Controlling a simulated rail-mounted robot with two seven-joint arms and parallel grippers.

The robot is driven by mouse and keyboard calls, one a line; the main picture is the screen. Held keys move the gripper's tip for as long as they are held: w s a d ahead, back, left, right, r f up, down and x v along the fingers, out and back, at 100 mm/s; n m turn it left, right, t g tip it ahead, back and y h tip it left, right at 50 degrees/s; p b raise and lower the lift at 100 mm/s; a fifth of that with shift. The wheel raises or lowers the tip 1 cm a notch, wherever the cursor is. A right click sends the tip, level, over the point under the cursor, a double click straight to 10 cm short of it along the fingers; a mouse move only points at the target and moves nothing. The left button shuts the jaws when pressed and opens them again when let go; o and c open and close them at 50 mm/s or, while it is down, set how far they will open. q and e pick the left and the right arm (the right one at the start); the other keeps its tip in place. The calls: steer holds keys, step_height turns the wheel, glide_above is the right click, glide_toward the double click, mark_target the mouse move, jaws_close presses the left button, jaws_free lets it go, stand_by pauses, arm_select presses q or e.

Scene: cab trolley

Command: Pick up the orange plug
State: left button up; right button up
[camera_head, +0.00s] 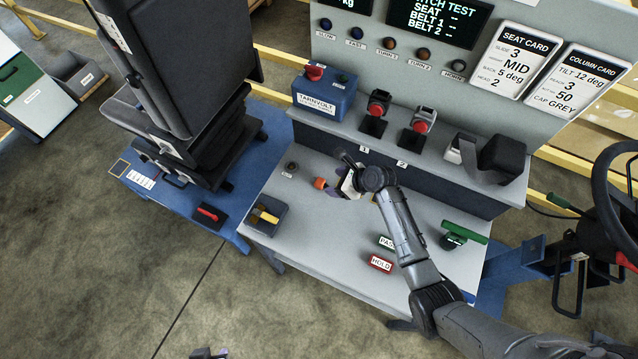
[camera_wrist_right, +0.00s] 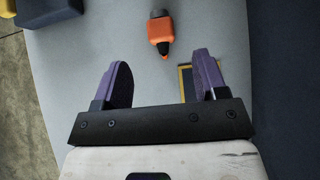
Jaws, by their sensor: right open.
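The orange plug (camera_head: 320,183) lies on the grey bench top. In the right wrist view the plug (camera_wrist_right: 160,32), an orange block with dark ends, lies past the fingertips, roughly centred between them. My right gripper (camera_head: 338,190) is open beside the plug in the head view, its jaws partly hidden by my wrist. In the wrist view its two purple fingers (camera_wrist_right: 160,78) are spread with nothing between them. A small part of what looks like my left gripper (camera_head: 208,353) shows at the bottom edge; its jaws are not clear.
A yellow-handled item in a dark tray (camera_head: 265,217) stands at the bench's left edge. Green PASS (camera_head: 387,242) and red HOLD (camera_head: 380,263) blocks lie to the front. Red-buttoned buckles (camera_head: 377,107) stand on the shelf behind. A black seat (camera_head: 185,80) stands left, a steering wheel (camera_head: 612,195) right.

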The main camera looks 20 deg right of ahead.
mark_target(324, 183)
steer(key=shift+b+x, duration=0.9)
steer(key=shift+x, duration=2.2)
steer(key=shift+w+d, duration=0.1)
steer(key=shift+c, duration=0.3)
steer(key=c, duration=1)
